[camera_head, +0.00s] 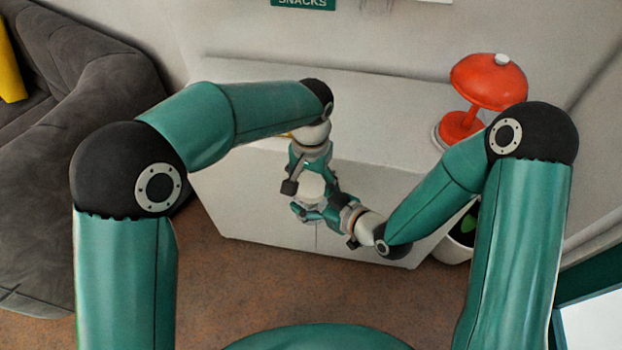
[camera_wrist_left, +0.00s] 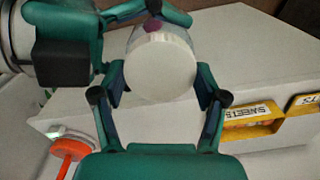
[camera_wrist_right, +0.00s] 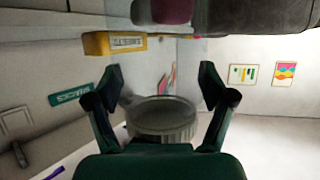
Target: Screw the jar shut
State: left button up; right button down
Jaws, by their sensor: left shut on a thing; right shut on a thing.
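A pale jar (camera_head: 312,187) is held in the air between my two grippers, small in the head view. In the left wrist view its smooth white round end, which looks like the lid (camera_wrist_left: 162,68), sits between the fingers of my left gripper (camera_wrist_left: 160,92). Clear glass with something purple (camera_wrist_left: 152,27) shows behind it. My right gripper (camera_wrist_right: 160,90) is shut on the jar from the other side; a pale ribbed round part (camera_wrist_right: 160,118) shows between its fingers. Whether the lid is seated straight or has a gap is too small to tell.
A white cabinet (camera_head: 372,95) stands behind the arms. A red lamp (camera_head: 488,78) stands on its right end, a plant (camera_head: 468,222) beside it. Yellow labelled trays (camera_wrist_left: 250,122) show in the left wrist view. A grey sofa (camera_head: 90,75) is at left; brown floor (camera_head: 235,290) in front is clear.

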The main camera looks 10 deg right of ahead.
pick_arm(q)
jog(key=m, duration=0.9)
jog(key=shift+m, duration=0.3)
jog(key=o, duration=1.3)
notch_tip(320, 180, up, 12)
jog(key=shift+f, duration=0.1)
